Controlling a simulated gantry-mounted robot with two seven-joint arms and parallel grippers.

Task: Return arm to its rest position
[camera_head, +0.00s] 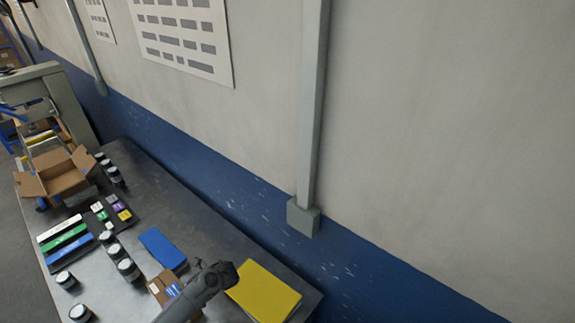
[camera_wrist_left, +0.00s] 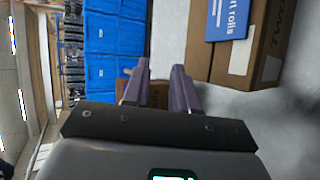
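My left gripper (camera_wrist_left: 160,82) shows in the left wrist view with its two fingers apart and nothing between them. Beyond the fingertips is a small part of a brown surface. One of my arms enters the head view at the bottom, over the table (camera_head: 215,240), its dark end beside the yellow block (camera_head: 264,291). I cannot tell which arm it is, and no fingers show there. My right gripper is not seen.
An open cardboard box (camera_head: 58,180), black-lidded jars (camera_head: 128,269), a blue block (camera_head: 162,249) and a small carton (camera_head: 160,287) stand on the table. A wall pipe (camera_head: 311,120) rises behind. The wrist view shows blue crates (camera_wrist_left: 103,70) and a labelled carton (camera_wrist_left: 200,45).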

